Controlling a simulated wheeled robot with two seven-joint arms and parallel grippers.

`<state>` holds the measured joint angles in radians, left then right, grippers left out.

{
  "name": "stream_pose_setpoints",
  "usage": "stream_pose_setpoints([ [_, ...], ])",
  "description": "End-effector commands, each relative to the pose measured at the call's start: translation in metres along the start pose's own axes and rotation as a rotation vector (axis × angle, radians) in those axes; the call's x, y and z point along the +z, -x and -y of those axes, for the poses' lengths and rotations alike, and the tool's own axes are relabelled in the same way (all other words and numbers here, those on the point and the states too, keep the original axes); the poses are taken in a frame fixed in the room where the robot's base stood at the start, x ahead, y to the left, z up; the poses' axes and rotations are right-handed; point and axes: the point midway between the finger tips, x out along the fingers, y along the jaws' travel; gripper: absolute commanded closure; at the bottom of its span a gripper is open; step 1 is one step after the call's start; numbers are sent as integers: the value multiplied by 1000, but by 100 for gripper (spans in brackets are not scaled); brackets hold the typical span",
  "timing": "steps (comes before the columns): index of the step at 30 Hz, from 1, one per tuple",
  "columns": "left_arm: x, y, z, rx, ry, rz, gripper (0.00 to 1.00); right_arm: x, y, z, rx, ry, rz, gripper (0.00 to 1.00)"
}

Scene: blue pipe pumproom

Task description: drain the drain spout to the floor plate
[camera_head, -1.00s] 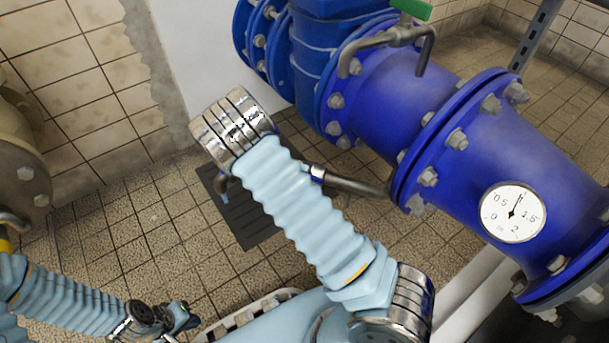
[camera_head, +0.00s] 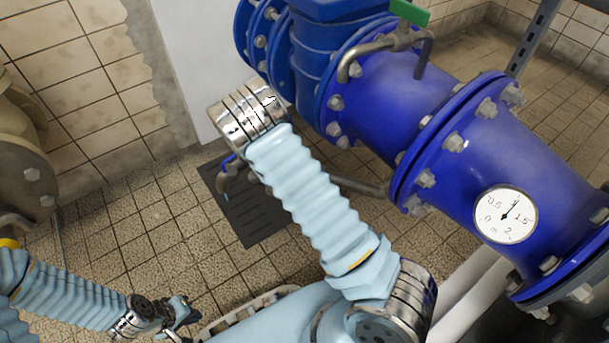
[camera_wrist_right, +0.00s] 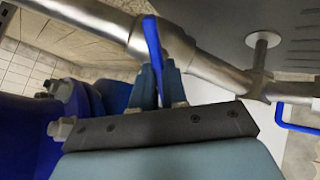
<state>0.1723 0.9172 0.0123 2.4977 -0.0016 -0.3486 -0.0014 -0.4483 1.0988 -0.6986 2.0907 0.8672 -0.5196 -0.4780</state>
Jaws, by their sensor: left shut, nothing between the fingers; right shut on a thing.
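The drain spout (camera_head: 224,182) is a thin metal pipe bent down at its end, above the dark slotted floor plate (camera_head: 245,222). Its pipe runs from the big blue pipe and passes behind my right arm. In the right wrist view, my right gripper (camera_wrist_right: 160,82) is shut on a flat blue lever (camera_wrist_right: 152,42) beside the metal pipe (camera_wrist_right: 210,68). The floor plate (camera_wrist_right: 290,22) shows behind it at the upper right. In the head view the right fingers are hidden by the arm. My left gripper (camera_head: 188,317) is shut and empty, low at the left, away from the spout.
A big blue flanged pipe (camera_head: 400,95) with a round gauge (camera_head: 505,214) fills the right side. A green lever (camera_head: 409,12) sits on a thin pipe above it. A second blue handle (camera_wrist_right: 298,127) shows in the right wrist view.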

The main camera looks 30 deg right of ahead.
Motion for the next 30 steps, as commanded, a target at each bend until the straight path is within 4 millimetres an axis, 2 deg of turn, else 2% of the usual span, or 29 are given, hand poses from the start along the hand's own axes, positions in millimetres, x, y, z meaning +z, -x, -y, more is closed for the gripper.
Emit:
stream_pose_setpoints([
  [15, 0, -6, 2, 0, 0, -2, 100, 1, 0, 2, -1, -449, 3, 100],
  [30, 0, -10, 4, 0, 1, -3, 100, 0, 0, 3, -2, -638, 3, 100],
])
